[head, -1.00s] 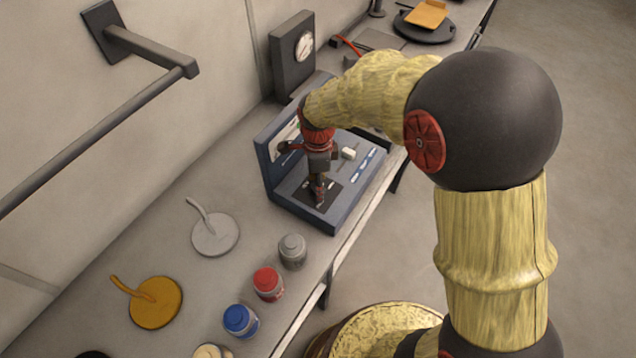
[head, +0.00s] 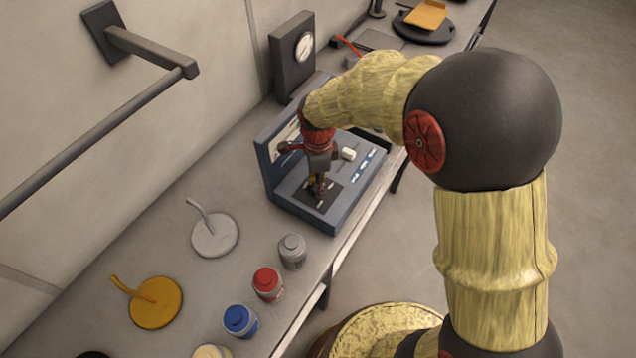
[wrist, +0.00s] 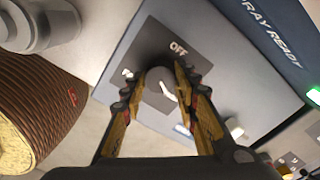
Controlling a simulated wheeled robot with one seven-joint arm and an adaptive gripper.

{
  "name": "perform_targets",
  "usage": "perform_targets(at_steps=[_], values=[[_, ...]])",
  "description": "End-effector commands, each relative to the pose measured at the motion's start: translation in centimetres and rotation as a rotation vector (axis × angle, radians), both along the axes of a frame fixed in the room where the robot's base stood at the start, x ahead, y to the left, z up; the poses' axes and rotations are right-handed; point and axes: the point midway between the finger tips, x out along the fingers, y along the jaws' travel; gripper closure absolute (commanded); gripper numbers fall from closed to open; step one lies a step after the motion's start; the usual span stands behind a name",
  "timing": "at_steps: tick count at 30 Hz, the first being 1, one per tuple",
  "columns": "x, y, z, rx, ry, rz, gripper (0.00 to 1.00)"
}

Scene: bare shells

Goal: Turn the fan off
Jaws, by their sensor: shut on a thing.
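The blue-grey control console (head: 336,217) stands on the bench. A dark plate (wrist: 152,42) on its top bears a grey round knob (wrist: 160,88) with a white pointer mark. The word OFF is printed beside the knob; a second label to its left is partly hidden by a finger. My gripper (head: 318,196) points down over the plate, and in the wrist view (wrist: 162,90) its two yellow-and-black fingers are shut on the knob, one on each side. The fingers partly cover the pointer, so its exact setting is unclear.
A white slider cap (head: 348,153) and several lit marks are on the console right of my gripper. A gauge box (head: 292,55) stands behind. Grey, red (head: 267,283) and blue lidded jars line the bench's front edge. A wall rail (head: 100,137) is at left.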

Motion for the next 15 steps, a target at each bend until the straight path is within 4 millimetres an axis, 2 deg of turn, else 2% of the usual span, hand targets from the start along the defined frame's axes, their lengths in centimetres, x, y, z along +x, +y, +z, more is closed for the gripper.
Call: perform_targets(at_steps=[8,15], values=[[0.06,0.01,0.17,0.0,-0.001,0.098,0.95],[0.07,0.02,0.24,0.0,-0.001,0.29,0.95]])
